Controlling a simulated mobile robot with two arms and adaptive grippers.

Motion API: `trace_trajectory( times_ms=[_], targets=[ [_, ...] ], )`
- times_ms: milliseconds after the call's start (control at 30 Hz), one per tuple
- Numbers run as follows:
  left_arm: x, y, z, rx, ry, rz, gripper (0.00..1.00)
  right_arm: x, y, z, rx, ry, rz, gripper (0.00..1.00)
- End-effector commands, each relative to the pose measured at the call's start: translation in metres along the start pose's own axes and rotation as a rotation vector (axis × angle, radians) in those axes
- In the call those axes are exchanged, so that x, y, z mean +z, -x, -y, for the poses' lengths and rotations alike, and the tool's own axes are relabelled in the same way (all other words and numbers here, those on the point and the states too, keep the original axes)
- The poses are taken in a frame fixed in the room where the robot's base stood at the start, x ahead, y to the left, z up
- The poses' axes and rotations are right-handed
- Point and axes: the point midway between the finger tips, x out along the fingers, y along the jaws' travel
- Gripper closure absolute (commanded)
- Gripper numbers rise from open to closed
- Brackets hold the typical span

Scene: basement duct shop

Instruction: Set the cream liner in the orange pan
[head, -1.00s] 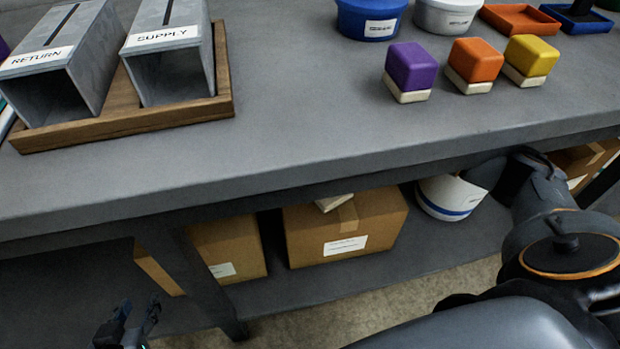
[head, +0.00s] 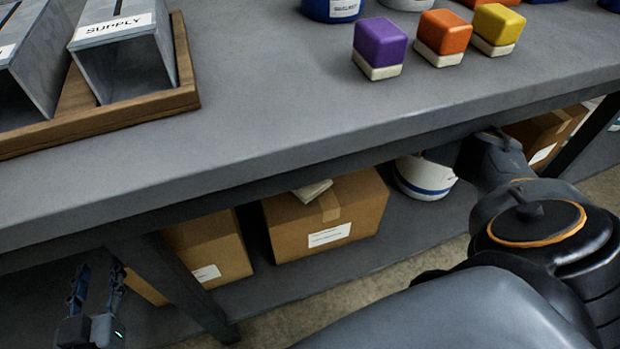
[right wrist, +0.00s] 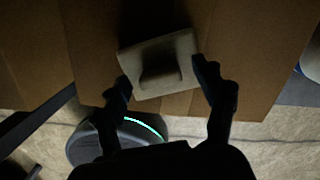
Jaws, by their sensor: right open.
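The cream liner (head: 312,190) lies on a cardboard box on the shelf under the bench. In the right wrist view the liner (right wrist: 185,48) is a pale, squarish plate with a dark raised grip in its middle. My right gripper (right wrist: 160,72) is open, one finger on each side of the liner's near part; I cannot tell whether they touch it. In the head view that gripper is hidden. The orange pan (head: 492,2) is at the top edge of the head view, mostly cut off. My left gripper (head: 98,277) is open and empty, below the bench front at left.
On the bench stand purple (head: 381,42), orange (head: 443,30) and yellow (head: 498,23) blocks on cream bases. A grey SUPPLY chute (head: 125,50) sits in a wooden tray (head: 182,98). The bench edge overhangs the box (head: 285,237). A white tub (head: 425,176) stands right of it.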

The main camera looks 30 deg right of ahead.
Motion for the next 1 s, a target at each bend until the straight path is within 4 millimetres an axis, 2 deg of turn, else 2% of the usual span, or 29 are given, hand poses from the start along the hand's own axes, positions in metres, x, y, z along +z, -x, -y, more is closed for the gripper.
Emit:
trace_trajectory(
  times_ms=[133,333,367,633,667,700,1000],
  targets=[
    [-0.0073,-0.0010,-0.0012,0.003,0.001,-0.040,0.60,0.0000,-0.0053,0.0004,-0.001,-0.001,0.000,0.28],
    [-0.0081,-0.0009,-0.0013,0.003,0.001,-0.042,0.60,0.0001,-0.0050,0.0003,0.000,0.000,0.000,0.28],
    [-0.0081,-0.0009,-0.0012,0.003,0.001,-0.042,0.60,0.0001,-0.0050,0.0002,0.000,0.000,0.000,0.32],
    [-0.0078,-0.0008,-0.0011,0.002,0.001,-0.041,0.60,0.0001,-0.0049,0.0002,0.000,-0.001,0.001,0.87],
    [-0.0078,-0.0008,-0.0011,0.002,0.001,-0.041,0.60,0.0001,-0.0049,0.0002,0.000,-0.001,0.001,0.87],
    [-0.0078,-0.0008,-0.0011,0.002,0.001,-0.041,0.60,0.0003,-0.0047,0.0002,0.000,-0.001,0.001,0.92],
    [-0.0068,-0.0006,-0.0009,0.002,0.001,-0.031,0.60,0.0008,-0.0021,0.0002,0.000,-0.001,0.001,0.92]
  ],
)
